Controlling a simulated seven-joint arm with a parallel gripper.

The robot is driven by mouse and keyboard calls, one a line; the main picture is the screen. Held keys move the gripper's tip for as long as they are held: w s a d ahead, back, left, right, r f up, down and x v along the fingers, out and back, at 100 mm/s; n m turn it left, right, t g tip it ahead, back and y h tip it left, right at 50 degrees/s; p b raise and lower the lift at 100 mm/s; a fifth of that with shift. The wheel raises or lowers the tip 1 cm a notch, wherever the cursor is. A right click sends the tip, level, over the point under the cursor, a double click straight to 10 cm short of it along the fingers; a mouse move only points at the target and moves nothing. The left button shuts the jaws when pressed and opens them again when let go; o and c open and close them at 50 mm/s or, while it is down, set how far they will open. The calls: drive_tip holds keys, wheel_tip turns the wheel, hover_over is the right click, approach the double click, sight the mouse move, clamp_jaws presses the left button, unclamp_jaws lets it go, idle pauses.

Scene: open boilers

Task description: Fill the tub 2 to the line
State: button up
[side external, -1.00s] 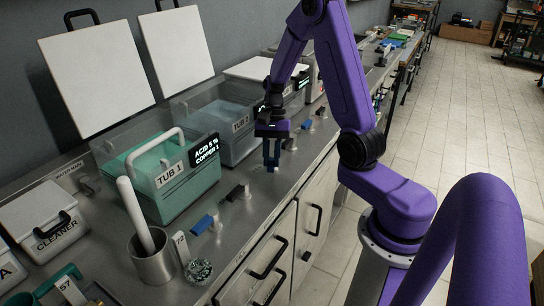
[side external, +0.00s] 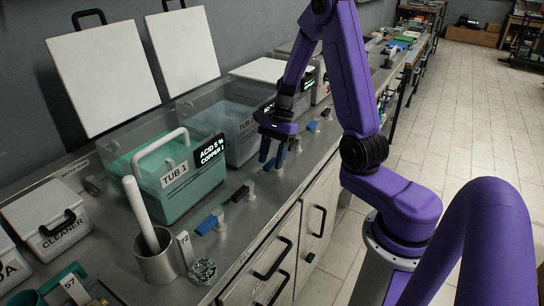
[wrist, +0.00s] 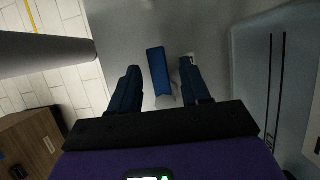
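Tub 2 (side external: 241,127) is a clear-walled tub with a grey-blue front, behind my gripper in the side view. It also shows at the right of the wrist view (wrist: 268,90), with two dark lines on its wall. My gripper (side external: 272,154) is open and tilted above the counter's front strip. In the wrist view its two fingers (wrist: 160,88) stand apart on either side of a blue valve lever (wrist: 157,68). The lever lies between them with visible gaps. In the side view the fingers partly hide that valve. I cannot tell Tub 2's water level.
Tub 1 (side external: 165,178), with green contents, stands nearer the camera. Another blue lever (side external: 207,224) and a black lever (side external: 240,193) sit before it. More valves (side external: 313,126) line the counter (side external: 255,215) beyond my gripper. Lids (side external: 103,76) lean on the wall.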

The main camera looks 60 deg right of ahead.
drive_tip(key=v, duration=1.7)
drive_tip(key=shift+d+r, duration=0.15)
drive_tip(key=shift+r, duration=0.05)
drive_tip(key=s+a+f+n+g+h, duration=0.1)
drive_tip(key=s+a+n, duration=0.2)
drive_tip(key=a+n, duration=0.45)
drive_tip(key=s+a+f+n+g+h, duration=0.1)
drive_tip(key=s+a+f+n+h, duration=0.15)
drive_tip(key=a+n, duration=0.55)
drive_tip(key=s+a+f+n+t, duration=0.1)
drive_tip(key=s+a+n, duration=0.2)
drive_tip(key=s+n, duration=0.4)
drive_tip(key=s+a+f+n+t, duration=0.1)
drive_tip(key=s+a+n, duration=0.3)
drive_tip(key=s+n, duration=0.4)
drive_tip(key=shift+s+f, duration=0.25)
drive_tip(key=shift+s, duration=0.65)
